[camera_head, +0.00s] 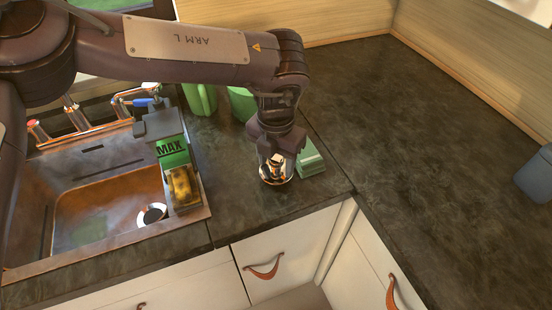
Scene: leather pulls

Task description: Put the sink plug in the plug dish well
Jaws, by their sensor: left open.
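My left gripper (277,169) is pointed down over the counter to the right of the sink, with its jaws open. A small round pale-rimmed thing (276,181) shows at its fingertips. It may be the plug dish or the plug, but the gripper covers most of it and I cannot tell which, nor whether the fingers touch it. I cannot make out the sink plug for certain. My right gripper is not in view.
A green block (311,160) lies close to the right of my left gripper. Green containers (242,102) stand behind it. A caddy with a green MAX pack (173,153) stands at the sink's right edge. A grey-blue container (535,175) is at far right.

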